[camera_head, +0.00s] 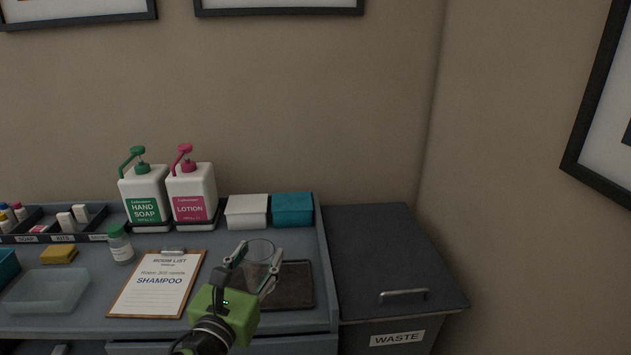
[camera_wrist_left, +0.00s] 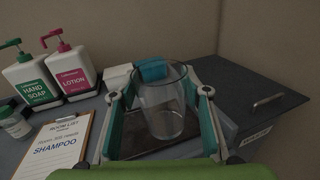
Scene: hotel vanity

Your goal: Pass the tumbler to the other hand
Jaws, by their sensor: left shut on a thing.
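A clear glass tumbler (camera_head: 259,262) is upright between the fingers of my left gripper (camera_head: 256,270), over the dark tray (camera_head: 298,284) on the right of the vanity. In the left wrist view the tumbler (camera_wrist_left: 163,108) stands between the two fingers of the left gripper (camera_wrist_left: 160,100), which is shut on it. I cannot tell whether its base touches the tray. My right gripper is in neither view.
A clipboard (camera_head: 158,284) lies left of the gripper. Soap (camera_head: 146,194) and lotion (camera_head: 191,192) dispensers, a white box (camera_head: 246,211) and a teal box (camera_head: 292,209) stand behind. A waste bin (camera_head: 384,250) stands to the right.

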